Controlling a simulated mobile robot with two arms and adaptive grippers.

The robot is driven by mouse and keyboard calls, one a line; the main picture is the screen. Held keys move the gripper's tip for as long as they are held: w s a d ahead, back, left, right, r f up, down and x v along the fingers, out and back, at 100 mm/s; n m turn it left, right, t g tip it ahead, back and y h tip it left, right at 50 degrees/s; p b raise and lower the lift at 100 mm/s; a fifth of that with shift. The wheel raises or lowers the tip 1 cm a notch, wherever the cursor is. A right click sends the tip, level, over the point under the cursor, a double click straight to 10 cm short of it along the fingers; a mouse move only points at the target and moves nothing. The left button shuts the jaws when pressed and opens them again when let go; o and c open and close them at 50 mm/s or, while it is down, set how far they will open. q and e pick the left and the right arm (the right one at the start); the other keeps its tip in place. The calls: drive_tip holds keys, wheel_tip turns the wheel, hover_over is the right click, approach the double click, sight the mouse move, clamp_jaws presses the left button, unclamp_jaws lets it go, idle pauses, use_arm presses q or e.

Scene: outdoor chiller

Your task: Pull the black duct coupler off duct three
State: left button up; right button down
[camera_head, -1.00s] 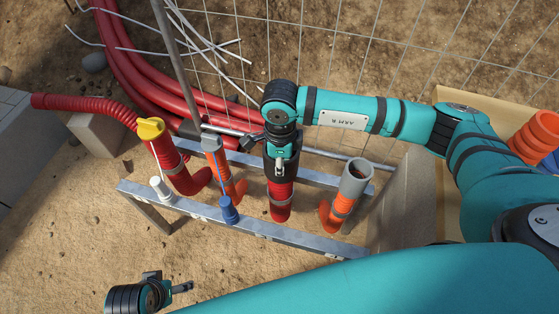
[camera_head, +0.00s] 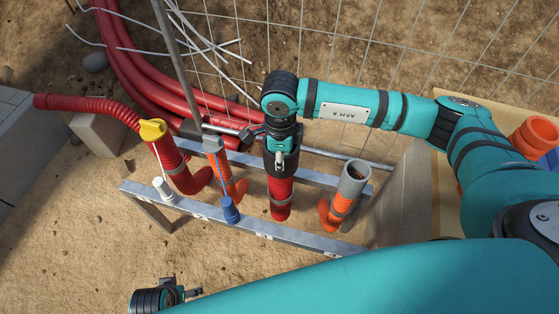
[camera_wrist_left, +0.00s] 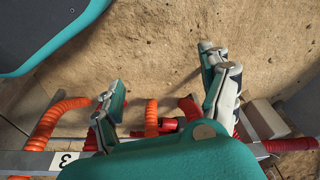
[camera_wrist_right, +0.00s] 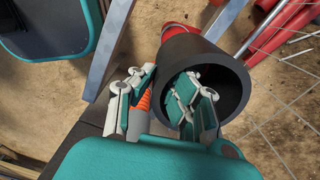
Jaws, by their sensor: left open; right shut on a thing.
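The black coupler (camera_head: 281,168) sits around the upper end of a red duct (camera_head: 280,196) in the middle of the metal frame. In the right wrist view the coupler (camera_wrist_right: 238,90) shows its open mouth, with red duct (camera_wrist_right: 181,32) beyond it. My right gripper (camera_wrist_right: 160,85) is shut on the coupler's wall, one finger inside the mouth and one outside. In the head view my right wrist hides part of this grip. My left gripper (camera_head: 187,294) is open and empty, low in front of the frame. A plate marked 3 (camera_wrist_left: 66,158) shows in the left wrist view.
Left of the coupler stand a yellow-capped red duct (camera_head: 165,158) and a grey-topped orange duct (camera_head: 226,170). An orange duct with an open grey top (camera_head: 354,178) stands right. A concrete block (camera_head: 402,190) and wire mesh (camera_head: 400,60) bound the frame. Front ground is bare.

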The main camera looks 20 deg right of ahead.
drive_tip(key=shift+s+r+p, duration=0.1)
drive_tip(key=shift+r+p, duration=0.5)
drive_tip(key=shift+r, duration=0.5)
drive_tip(key=shift+r+p, duration=0.65)
drive_tip(key=shift+r, duration=0.5)
use_arm(q)
drive_tip(key=s+f, duration=0.3)
drive_tip(key=f, duration=0.5)
drive_tip(key=shift+s+a, duration=0.25)
drive_tip(key=shift+s, duration=0.15)
